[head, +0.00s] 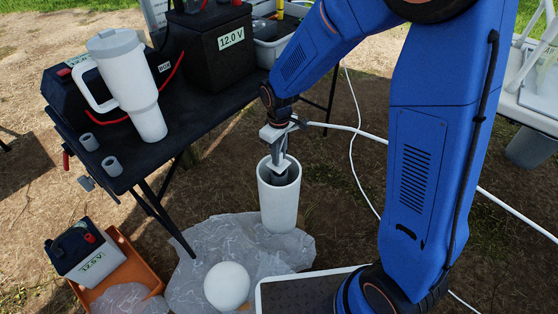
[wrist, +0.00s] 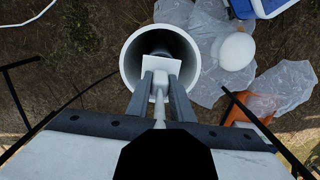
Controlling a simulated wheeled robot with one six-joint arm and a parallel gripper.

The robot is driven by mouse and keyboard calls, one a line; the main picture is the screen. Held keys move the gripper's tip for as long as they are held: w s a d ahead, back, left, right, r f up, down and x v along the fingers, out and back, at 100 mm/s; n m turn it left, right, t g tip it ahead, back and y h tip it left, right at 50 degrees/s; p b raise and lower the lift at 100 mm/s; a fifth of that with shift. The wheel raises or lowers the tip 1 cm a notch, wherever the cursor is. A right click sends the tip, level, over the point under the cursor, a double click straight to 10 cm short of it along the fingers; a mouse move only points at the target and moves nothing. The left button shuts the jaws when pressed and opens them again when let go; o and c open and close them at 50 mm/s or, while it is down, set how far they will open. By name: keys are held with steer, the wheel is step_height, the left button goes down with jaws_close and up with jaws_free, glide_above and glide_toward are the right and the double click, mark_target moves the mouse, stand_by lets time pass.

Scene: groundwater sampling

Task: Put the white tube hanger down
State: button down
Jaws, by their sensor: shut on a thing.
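My gripper (head: 281,160) points down over the open top of an upright white pipe (head: 279,207). In the wrist view my gripper (wrist: 160,85) is shut on the white tube hanger (wrist: 158,68), which shows as a small white plate with a narrow stem between the fingers. The hanger lies over the near part of the round pipe mouth (wrist: 127,66) in that view. In the head view the fingertips reach the pipe's opening. I cannot tell whether the hanger touches the rim. The inside of the pipe is dark.
A black table (head: 160,150) at left holds a white tumbler (head: 127,85), two short grey rings and black batteries. A white ball (head: 227,285) lies on clear plastic sheeting (head: 200,250) by the pipe. A white hose (head: 355,120) runs behind my arm.

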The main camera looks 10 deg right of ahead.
mark_target(283, 164)
steer(key=shift+f, duration=1.5)
steer(key=shift+f, duration=0.1)
steer(key=c, duration=1.6)
jaws_free()
steer(key=shift+o, duration=0.2)
